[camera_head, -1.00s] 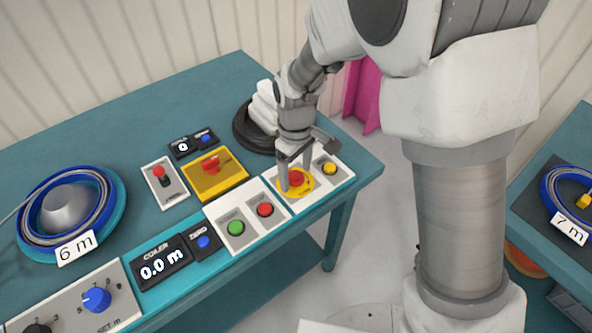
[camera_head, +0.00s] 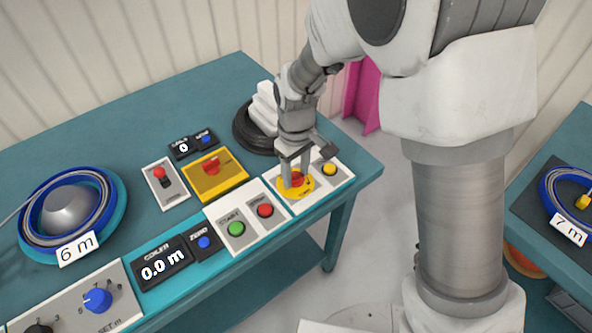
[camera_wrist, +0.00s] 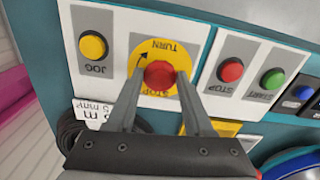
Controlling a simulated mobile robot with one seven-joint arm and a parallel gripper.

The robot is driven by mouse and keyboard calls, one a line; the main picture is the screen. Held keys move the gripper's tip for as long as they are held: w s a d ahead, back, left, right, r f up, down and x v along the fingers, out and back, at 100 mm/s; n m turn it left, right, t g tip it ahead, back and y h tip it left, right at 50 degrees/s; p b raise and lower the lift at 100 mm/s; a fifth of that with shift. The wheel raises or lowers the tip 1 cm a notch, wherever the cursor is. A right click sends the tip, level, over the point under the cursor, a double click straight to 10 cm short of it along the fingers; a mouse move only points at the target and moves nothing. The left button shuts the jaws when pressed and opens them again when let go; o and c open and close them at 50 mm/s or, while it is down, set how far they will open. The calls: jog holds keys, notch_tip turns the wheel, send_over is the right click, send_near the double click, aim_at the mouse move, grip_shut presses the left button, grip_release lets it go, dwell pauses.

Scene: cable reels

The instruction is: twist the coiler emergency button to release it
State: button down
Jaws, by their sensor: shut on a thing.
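The emergency button is a red mushroom knob (camera_wrist: 159,75) on a yellow disc marked TURN and STOP, with a curved arrow. In the head view the knob (camera_head: 296,181) is partly hidden by my fingers. My gripper (camera_wrist: 158,82) points down over it, with one finger on each side of the knob, and is shut on it. The gripper also shows in the head view (camera_head: 293,177).
A yellow JOG button (camera_wrist: 93,44) sits beside the emergency button. Red STOP (camera_head: 265,210) and green START (camera_head: 236,228) buttons are on the neighbouring panel. A yellow box with a red top (camera_head: 212,172) and a black reel (camera_head: 250,130) stand close behind.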

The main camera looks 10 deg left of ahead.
jog(key=m+p, duration=0.1)
jog(key=m, duration=0.5)
jog(key=shift+s+m, duration=0.1)
jog(key=shift+m, duration=0.2)
dwell(0.4)
jog(key=shift+c, duration=1.4)
grip_release()
jog(key=shift+a+r, duration=0.1)
jog(key=shift+r, duration=0.05)
notch_tip(320, 180, up, 17)
jog(key=p, duration=0.2)
jog(key=shift+p, duration=0.4)
